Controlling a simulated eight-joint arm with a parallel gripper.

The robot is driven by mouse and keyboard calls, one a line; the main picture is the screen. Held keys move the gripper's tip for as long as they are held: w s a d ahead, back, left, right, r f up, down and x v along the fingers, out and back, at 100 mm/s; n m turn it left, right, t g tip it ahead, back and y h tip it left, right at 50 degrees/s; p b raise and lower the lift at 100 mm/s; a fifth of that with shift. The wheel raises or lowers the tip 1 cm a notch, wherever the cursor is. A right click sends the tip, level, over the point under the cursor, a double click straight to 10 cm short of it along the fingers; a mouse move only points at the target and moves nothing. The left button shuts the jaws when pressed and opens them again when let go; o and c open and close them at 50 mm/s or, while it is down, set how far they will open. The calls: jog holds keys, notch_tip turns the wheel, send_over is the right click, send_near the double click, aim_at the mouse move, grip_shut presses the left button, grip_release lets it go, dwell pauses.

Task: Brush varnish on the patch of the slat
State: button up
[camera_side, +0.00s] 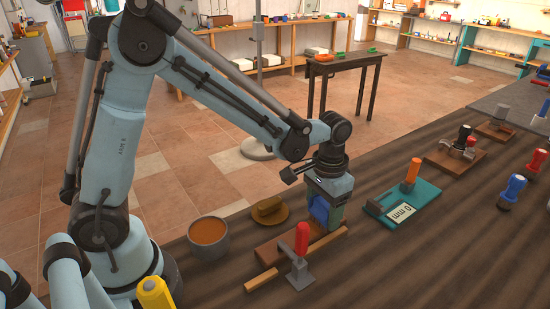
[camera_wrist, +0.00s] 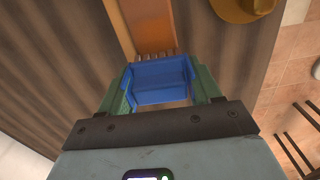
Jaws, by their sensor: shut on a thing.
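My gripper (camera_side: 322,222) is shut on a blue brush (camera_side: 318,209), held low over the board. In the wrist view the blue brush body (camera_wrist: 160,82) sits between my green fingers, with short tan bristles (camera_wrist: 155,56) at its far edge. The board also shows in the wrist view (camera_wrist: 155,25). I cannot tell whether the bristles touch the wood, and I cannot make out the patch clearly. A grey pot of orange-brown liquid (camera_side: 208,231) stands to the left.
A red-handled clamp (camera_side: 301,245) stands at the slat, close in front of my gripper. A brown hat-shaped object (camera_side: 269,211) lies behind the board. Bare bench (camera_side: 420,260) lies at front right.

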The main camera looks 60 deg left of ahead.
jog(key=shift+w, duration=0.25)
jog(key=shift+s, duration=1.25)
jog(key=shift+w, duration=0.6)
jog(key=shift+w, duration=0.1)
jog(key=shift+w, duration=1.5)
jog(key=shift+w, duration=0.55)
jog(key=shift+s, duration=0.6)
dwell(1.7)
